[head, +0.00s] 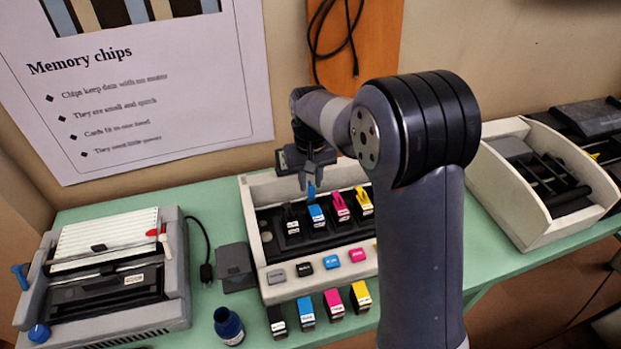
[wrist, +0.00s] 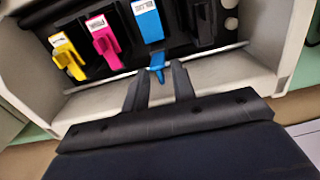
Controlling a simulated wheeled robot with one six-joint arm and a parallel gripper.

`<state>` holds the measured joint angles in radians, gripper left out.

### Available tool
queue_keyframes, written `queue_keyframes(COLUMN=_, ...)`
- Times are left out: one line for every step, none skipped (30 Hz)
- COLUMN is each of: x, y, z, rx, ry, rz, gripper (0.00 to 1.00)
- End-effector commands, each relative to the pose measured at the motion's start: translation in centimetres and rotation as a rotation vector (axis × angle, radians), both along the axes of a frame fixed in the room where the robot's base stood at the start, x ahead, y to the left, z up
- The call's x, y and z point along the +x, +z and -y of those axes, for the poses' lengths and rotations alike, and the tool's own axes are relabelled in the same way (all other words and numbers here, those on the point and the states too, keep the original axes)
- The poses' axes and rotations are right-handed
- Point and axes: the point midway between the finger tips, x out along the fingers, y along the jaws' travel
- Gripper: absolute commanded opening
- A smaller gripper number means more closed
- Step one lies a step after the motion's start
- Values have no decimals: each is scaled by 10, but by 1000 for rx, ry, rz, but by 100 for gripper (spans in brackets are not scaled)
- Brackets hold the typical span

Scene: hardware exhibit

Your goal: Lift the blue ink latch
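The blue ink latch (head: 311,189) is a small blue tab behind the blue cartridge (head: 316,214) in the white printer carriage (head: 277,293). In the wrist view the latch (wrist: 157,70) stands out from the blue cartridge (wrist: 148,22), near a thin metal rod. My gripper (head: 308,178) reaches down at the latch from behind.
Black (head: 291,220), pink (head: 341,207) and yellow (head: 363,201) cartridges sit beside the blue one. Several loose cartridges lie in front, including a blue one (head: 306,311). A blue bottle (head: 229,326) and a grey printer (head: 175,280) stand left. The carriage's side walls are raised.

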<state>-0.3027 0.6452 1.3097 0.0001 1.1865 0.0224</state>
Motion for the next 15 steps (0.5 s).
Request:
queue_keyframes(x=0, y=0, z=0, rx=0, ry=0, rz=0, gripper=21)
queue_keyframes(x=0, y=0, z=0, rx=0, ry=0, rz=0, gripper=18)
queue_keyframes(x=0, y=0, z=0, rx=0, ry=0, rz=0, gripper=15)
queue_keyframes(x=0, y=0, z=0, rx=0, ry=0, rz=0, gripper=13)
queue_keyframes(x=0, y=0, z=0, rx=0, ry=0, rz=0, gripper=10)
queue_keyframes(x=0, y=0, z=0, rx=0, ry=0, rz=0, gripper=7)
queue_keyframes(x=0, y=0, z=0, rx=0, ry=0, rz=0, gripper=4)
queue_keyframes(x=0, y=0, z=0, rx=0, ry=0, rz=0, gripper=2)
queue_keyframes(x=0, y=0, z=0, rx=0, ry=0, rz=0, gripper=0)
queue_keyframes(x=0, y=0, z=0, rx=0, ry=0, rz=0, gripper=0)
queue_keyframes(x=0, y=0, z=0, rx=0, ry=0, rz=0, gripper=0)
queue_keyframes(x=0, y=0, z=0, rx=0, ry=0, rz=0, gripper=0)
queue_keyframes(x=0, y=1, z=0, rx=0, ry=0, rz=-1, gripper=0)
queue_keyframes(x=0, y=1, z=0, rx=-1, ry=0, rz=-3, gripper=0)
queue_keyframes(x=1, y=2, z=0, rx=-3, ry=0, rz=-10, gripper=0)
